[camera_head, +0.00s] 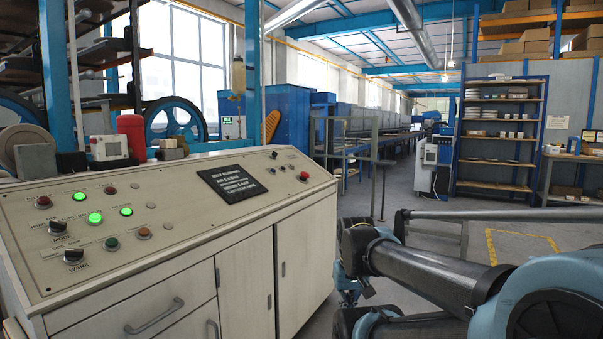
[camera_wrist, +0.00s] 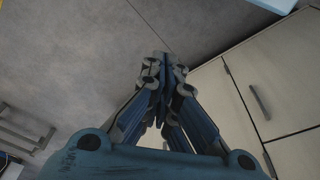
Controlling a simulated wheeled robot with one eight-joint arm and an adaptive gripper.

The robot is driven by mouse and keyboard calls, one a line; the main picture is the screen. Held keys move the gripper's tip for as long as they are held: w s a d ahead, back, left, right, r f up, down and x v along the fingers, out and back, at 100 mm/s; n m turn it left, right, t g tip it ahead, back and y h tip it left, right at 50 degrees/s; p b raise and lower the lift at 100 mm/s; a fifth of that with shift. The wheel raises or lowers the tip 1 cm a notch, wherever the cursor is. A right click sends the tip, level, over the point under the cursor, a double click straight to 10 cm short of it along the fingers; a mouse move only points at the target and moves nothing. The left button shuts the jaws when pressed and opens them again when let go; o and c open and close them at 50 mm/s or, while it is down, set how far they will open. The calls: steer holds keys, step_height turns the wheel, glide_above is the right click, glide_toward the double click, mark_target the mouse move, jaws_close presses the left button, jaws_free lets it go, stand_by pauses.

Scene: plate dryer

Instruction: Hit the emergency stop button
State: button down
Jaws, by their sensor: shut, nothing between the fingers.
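A sloped, cream control panel (camera_head: 150,235) fills the left of the head view. No readable label tells which is the emergency stop. My gripper (camera_wrist: 166,68) is shut and empty, over grey floor beside the cabinet doors in the wrist view. In the head view it is partly hidden by my arm, right of the cabinet and below the panel top.
The panel also bears lit green buttons (camera_head: 95,218), black knobs (camera_head: 74,254) and a black sign (camera_head: 232,184). Cabinet doors with handles (camera_wrist: 260,102) are close to my gripper's right in the wrist view. A metal railing (camera_head: 500,214) stands behind my arm. Open floor lies beyond.

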steer(key=w+d+r+m+t+h, duration=0.1)
steer(key=w+r+m, duration=0.1)
steer(key=w+r, duration=0.85)
steer(key=w+d+r+m+t+h, duration=0.1)
steer(key=w+r+m, duration=0.2)
steer(key=w+r, duration=0.7)
steer(key=w+r+m+t+h, duration=0.15)
steer(key=w+r, duration=0.45)
steer(key=w, duration=0.9)
steer(key=w+a+r+m+t, duration=0.1)
steer(key=w+r+m, duration=0.1)
steer(key=w, duration=1.1)
steer(key=w+a+r+m+t, duration=0.2)
steer(key=w, duration=1.2)
steer(key=w+a+r+m+t, duration=0.1)
steer(key=w+r+m, duration=0.1)
steer(key=w, duration=1.2)
steer(key=shift+a+r+t, duration=0.25)
steer(key=shift+r+t, duration=0.05)
steer(key=shift+t, duration=0.05)
steer(key=shift+w+m, duration=0.1)
steer(key=shift+m, duration=0.15)
